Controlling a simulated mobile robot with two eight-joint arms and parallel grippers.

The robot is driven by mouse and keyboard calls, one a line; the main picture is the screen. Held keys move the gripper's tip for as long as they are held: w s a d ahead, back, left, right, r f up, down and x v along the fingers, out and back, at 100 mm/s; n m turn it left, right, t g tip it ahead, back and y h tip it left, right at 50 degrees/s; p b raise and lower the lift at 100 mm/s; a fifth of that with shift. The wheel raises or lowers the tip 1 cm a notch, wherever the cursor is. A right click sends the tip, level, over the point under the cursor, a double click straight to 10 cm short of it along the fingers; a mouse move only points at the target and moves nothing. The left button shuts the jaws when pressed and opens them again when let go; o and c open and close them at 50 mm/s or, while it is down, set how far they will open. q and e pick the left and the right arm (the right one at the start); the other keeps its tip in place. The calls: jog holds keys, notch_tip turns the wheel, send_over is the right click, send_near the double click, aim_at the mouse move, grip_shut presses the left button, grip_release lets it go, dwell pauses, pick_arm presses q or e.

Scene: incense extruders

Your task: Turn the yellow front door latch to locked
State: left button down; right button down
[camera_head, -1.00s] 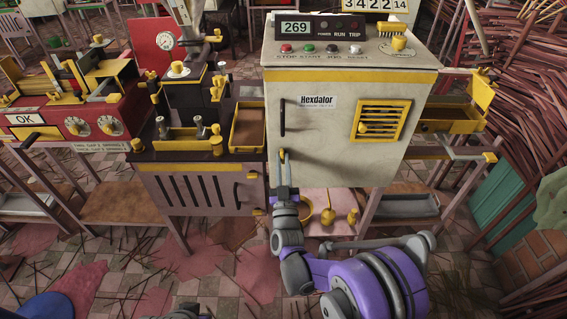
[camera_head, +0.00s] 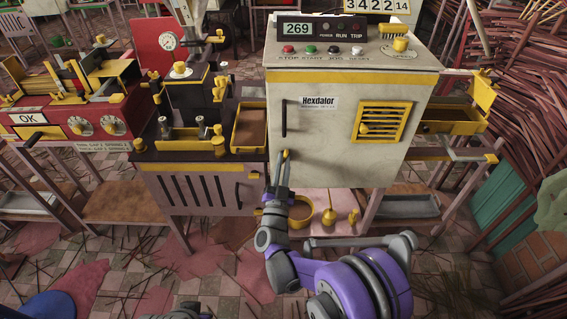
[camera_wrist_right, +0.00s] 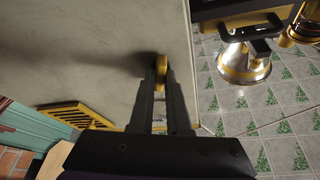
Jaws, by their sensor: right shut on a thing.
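The yellow front door latch (camera_head: 287,154) is a small tab low on the left part of the pale cabinet door (camera_head: 330,155), below the dark door handle (camera_head: 284,118). My right gripper (camera_head: 282,163) is at the latch, its two fingers coming up from below. In the right wrist view the latch (camera_wrist_right: 161,65) sits between the fingertips of the gripper (camera_wrist_right: 161,77), which are shut on it. The fingers partly hide the latch, so I cannot tell its exact angle. My left gripper is not in view.
A yellow-framed vent (camera_head: 383,122) is on the right of the door. A yellow tray (camera_head: 249,128) stands left of the cabinet. Below the door a yellow bowl (camera_head: 300,212) sits on a low pink shelf. Sticks litter the tiled floor.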

jog(key=c, duration=0.9)
grip_release()
jog(key=v, duration=1.1)
jog(key=shift+w+r, duration=0.1)
